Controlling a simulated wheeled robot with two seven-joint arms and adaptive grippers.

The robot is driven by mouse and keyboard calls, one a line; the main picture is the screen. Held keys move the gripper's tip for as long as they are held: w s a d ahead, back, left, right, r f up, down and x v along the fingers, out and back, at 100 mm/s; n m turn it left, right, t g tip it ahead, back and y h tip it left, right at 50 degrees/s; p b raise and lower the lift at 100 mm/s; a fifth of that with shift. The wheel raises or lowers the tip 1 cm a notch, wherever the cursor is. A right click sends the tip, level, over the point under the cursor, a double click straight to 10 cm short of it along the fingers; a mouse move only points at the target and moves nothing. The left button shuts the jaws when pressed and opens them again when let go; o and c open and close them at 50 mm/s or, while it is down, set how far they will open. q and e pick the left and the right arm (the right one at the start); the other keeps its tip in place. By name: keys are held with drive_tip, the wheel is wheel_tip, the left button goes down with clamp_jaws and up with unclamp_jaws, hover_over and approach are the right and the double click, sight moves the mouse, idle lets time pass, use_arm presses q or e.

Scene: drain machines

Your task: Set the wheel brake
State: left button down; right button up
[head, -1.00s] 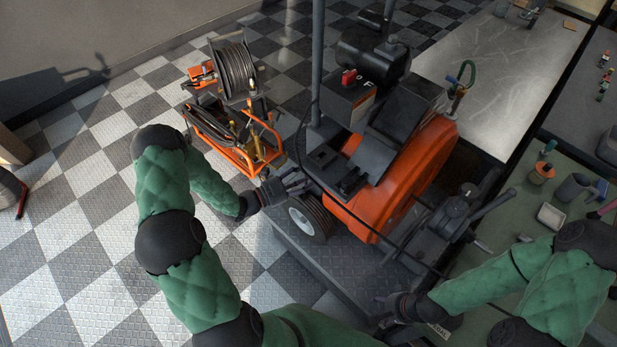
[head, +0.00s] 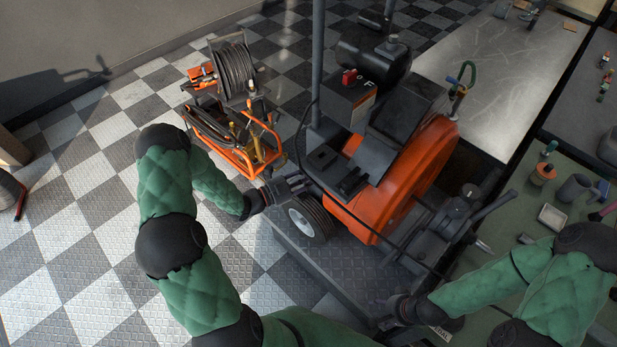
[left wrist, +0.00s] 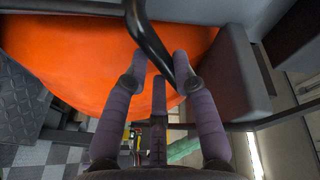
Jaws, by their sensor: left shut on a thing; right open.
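The drain machine has a big orange drum housing (head: 402,190) and a wheel (head: 310,218) with a pale hub at its lower left. My left gripper (head: 296,184) is at the machine's left side, just above the wheel. In the left wrist view my left gripper (left wrist: 160,75) is shut on a dark curved bar (left wrist: 150,40) in front of the orange housing (left wrist: 75,60). Whether this bar is the brake lever I cannot tell. My right gripper (head: 388,311) is open, low and right of centre, partly hidden by its own arm and dark against the floor plate.
A hose reel cart (head: 235,75) stands on the checkered floor behind my left arm. A green-topped bench (head: 535,195) with small items is at the right. A black cable (head: 425,268) runs beside the machine. Clear floor (head: 75,240) lies at the left.

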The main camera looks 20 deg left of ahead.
use_arm(q)
drive_tip(key=shift+d+f+m+b, duration=0.15)
drive_tip(key=shift+f+m+b, duration=0.2)
drive_tip(key=shift+m, duration=0.25)
drive_tip(key=c, duration=1)
unclamp_jaws()
drive_tip(key=shift+s, duration=0.15)
drive_tip(key=v, duration=1.2)
drive_tip(key=shift+r, duration=0.25)
